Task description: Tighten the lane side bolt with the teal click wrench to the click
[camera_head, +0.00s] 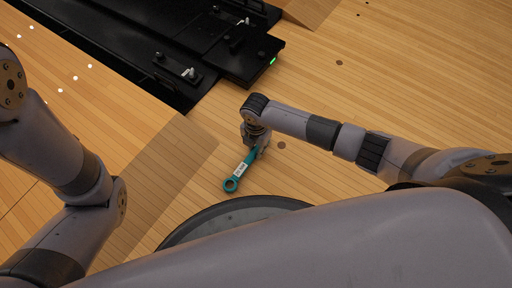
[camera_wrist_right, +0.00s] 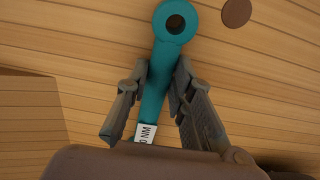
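The teal click wrench (camera_head: 232,184) shows in the head view just above the wooden floor, with a ring at its near end and a white label on its shaft. My right gripper (camera_head: 257,148) is at its other end, partly hidden by my arm. Bolt-like fittings stand on the black machine, one pale (camera_head: 190,73) and one dark (camera_head: 160,56). I cannot tell which is the lane side bolt. My left gripper is out of view.
The black machine (camera_head: 130,48) lies across the upper left, with a raised block (camera_head: 240,68) bearing a green light (camera_head: 273,61). The floor (camera_head: 370,95) to the right is clear apart from small dark discs.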

